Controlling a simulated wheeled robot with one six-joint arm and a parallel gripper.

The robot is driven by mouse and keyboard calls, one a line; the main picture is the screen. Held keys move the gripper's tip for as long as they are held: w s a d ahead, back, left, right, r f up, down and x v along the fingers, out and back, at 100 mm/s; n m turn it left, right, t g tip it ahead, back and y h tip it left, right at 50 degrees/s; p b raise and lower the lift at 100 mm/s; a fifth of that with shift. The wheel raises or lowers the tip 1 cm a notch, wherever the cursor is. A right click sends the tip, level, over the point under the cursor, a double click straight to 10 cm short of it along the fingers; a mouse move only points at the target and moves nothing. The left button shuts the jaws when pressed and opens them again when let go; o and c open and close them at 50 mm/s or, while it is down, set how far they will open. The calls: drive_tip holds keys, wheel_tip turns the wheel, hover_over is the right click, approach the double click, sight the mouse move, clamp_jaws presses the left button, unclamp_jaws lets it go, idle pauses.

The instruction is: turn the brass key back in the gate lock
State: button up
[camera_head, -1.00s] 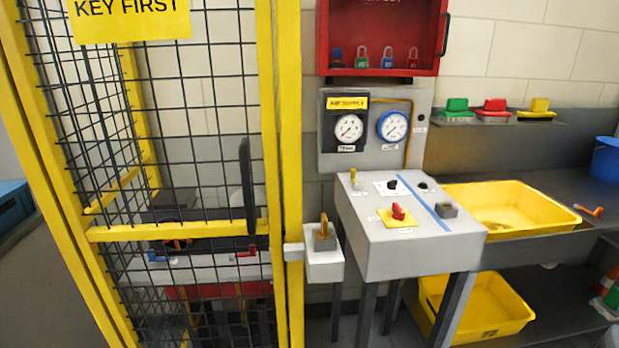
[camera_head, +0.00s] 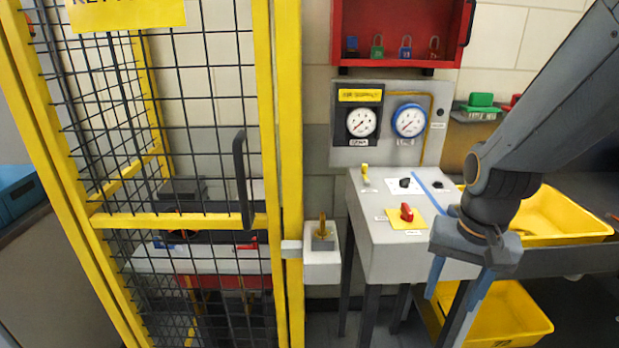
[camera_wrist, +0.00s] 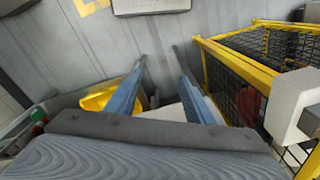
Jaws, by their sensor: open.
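The brass key (camera_head: 322,226) stands upright in the grey gate lock (camera_head: 323,243), on top of a white box (camera_head: 322,267) beside the yellow gate post. My gripper (camera_head: 451,300) is open and empty, with its blue fingers pointing down. It is to the right of the key and well apart from it, in front of the control console's right side. The open fingers (camera_wrist: 160,66) also show in the wrist view, with nothing between them. I cannot make out the key in the wrist view.
The mesh gate (camera_head: 180,222) has a dark upright handle (camera_head: 241,180) left of the lock. The console (camera_head: 390,250) carries a red knob (camera_head: 406,212) and small switches. Yellow bins (camera_head: 560,215) stand to the right. The space in front of the lock looks clear.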

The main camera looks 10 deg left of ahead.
drive_tip(key=w+a+r+m, duration=0.3)
drive_tip(key=a+r, duration=0.1)
drive_tip(key=a, duration=0.3)
drive_tip(key=w+a+r+m, duration=0.3)
drive_tip(key=a+r+m, duration=0.1)
drive_tip(key=a+r, duration=0.15)
wheel_tip(320, 180, up, 7)
drive_tip(key=m+p, duration=0.2)
drive_tip(key=m, duration=0.4)
hover_over(323, 215)
drive_tip(key=shift+s+g, duration=0.1)
drive_tip(key=shift+g, duration=0.3)
drive_tip(key=shift+f+p, duration=0.55)
drive_tip(key=shift+f, duration=3.25)
drive_tip(key=c, duration=1.1)
drive_tip(key=shift+n+p, duration=0.6)
drive_tip(key=shift+n, duration=0.4)
